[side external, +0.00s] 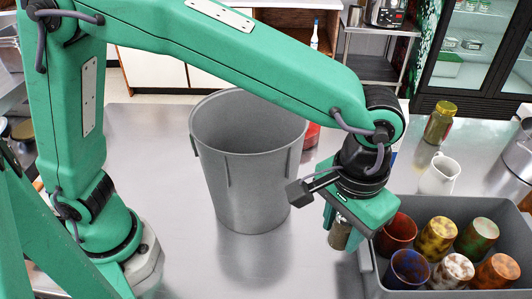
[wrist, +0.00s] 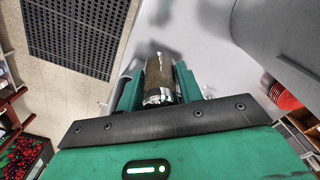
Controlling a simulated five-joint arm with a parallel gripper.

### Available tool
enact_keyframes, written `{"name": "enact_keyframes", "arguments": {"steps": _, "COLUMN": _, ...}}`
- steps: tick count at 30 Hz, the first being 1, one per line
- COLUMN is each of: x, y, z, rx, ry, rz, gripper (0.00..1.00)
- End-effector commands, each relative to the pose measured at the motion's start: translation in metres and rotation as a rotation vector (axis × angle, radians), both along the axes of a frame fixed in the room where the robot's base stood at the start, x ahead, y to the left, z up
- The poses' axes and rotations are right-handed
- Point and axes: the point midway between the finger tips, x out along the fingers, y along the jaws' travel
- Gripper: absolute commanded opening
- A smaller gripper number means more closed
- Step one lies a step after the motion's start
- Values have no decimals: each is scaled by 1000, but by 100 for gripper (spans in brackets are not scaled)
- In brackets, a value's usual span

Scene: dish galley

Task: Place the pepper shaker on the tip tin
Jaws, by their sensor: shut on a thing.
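The pepper shaker (wrist: 158,74), a small brownish cylinder with a shiny metal end, is between the fingers of my gripper (wrist: 160,92) in the wrist view. In the side view my gripper (side external: 340,226) is shut on it, and the shaker (side external: 340,236) shows below the fingers, partly hidden by them. It is held between the grey bin and the crate of cups. I cannot make out the tip tin for sure. A gold-green jar or tin (side external: 440,122) stands at the back right, well away from my gripper.
A tall grey bin (side external: 246,170) stands left of my gripper. A grey crate (side external: 367,262) holding several coloured cups is close on the right. A white jug (side external: 440,174) stands behind the crate. Something red (side external: 311,136) is partly hidden behind the bin. Steel counter lies bare in front.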

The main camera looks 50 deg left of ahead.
Motion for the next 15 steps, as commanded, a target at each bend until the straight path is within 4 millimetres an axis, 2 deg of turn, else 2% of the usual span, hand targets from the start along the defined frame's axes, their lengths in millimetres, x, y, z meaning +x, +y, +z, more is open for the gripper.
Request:
{"name": "enact_keyframes", "arguments": {"steps": 8, "x": 52, "y": 32, "z": 3, "rx": 0, "ry": 0, "rz": 179, "gripper": 11}}
{"name": "enact_keyframes", "arguments": {"steps": 15, "x": 107, "y": 80, "z": 7, "rx": 0, "ry": -1, "rz": 388, "gripper": 11}}
